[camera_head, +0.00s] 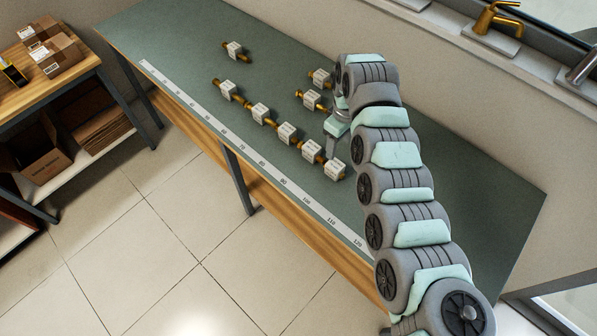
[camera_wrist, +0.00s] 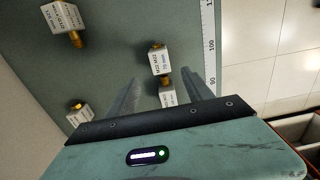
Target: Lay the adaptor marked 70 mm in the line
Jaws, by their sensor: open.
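My gripper (camera_wrist: 160,76) is open, with its two fingers spread in the wrist view. Between them in the picture is a brass adaptor with a white label (camera_wrist: 161,62) that appears to read 70 mm. Whether the fingers are down at its height I cannot tell. Another labelled adaptor (camera_wrist: 168,97) lies close behind it, partly hidden by my gripper. In the head view my gripper (camera_head: 336,130) is over the bench, beside the right end of a row of adaptors (camera_head: 287,132). The labels are too small there to match one to the 70 mm piece.
The row runs beside a printed scale (camera_head: 244,152) on the green bench (camera_head: 440,180). Loose adaptors lie behind it (camera_head: 310,100) and at the far left (camera_head: 235,50). The wrist view shows two more left of the fingers (camera_wrist: 62,17) (camera_wrist: 77,114). My arm hides part of the bench.

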